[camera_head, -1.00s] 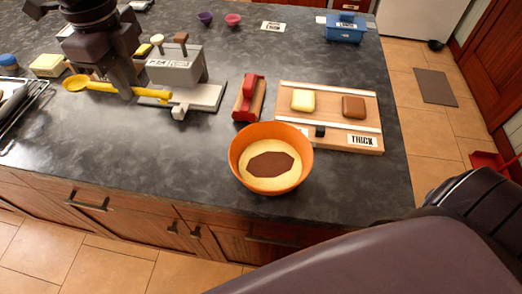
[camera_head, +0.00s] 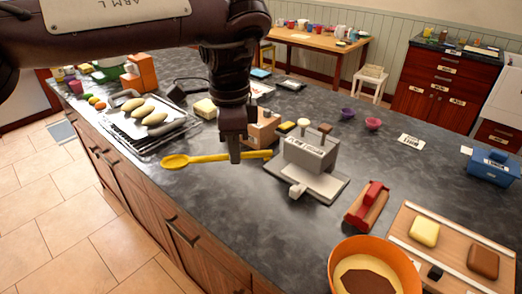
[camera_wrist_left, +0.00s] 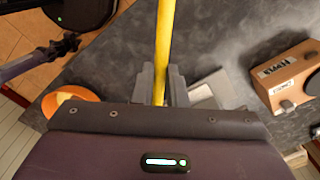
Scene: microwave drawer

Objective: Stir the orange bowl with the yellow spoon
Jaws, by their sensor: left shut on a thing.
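The yellow spoon (camera_head: 178,161) shows in the head view left of the grey device, lying nearly level, its round end pointing left. My left gripper (camera_head: 236,157) points down and is shut on its handle. In the left wrist view the handle (camera_wrist_left: 165,40) runs up from between the fingers (camera_wrist_left: 163,88). The orange bowl (camera_head: 373,243) stands at the lower right of the head view, cut off by the bottom edge, with cream stuff and a dark brown patch inside. An orange bowl (camera_wrist_left: 52,103) shows at the left of the wrist view, partly hidden. My right gripper is not in view.
A grey labelled device (camera_head: 308,158) stands between gripper and bowl. A red-topped tool (camera_head: 367,207) and a wooden board (camera_head: 412,213) with yellow and brown blocks are near the bowl. A rack with loaves (camera_head: 150,125) is at the left. Dark counter around the spoon is clear.

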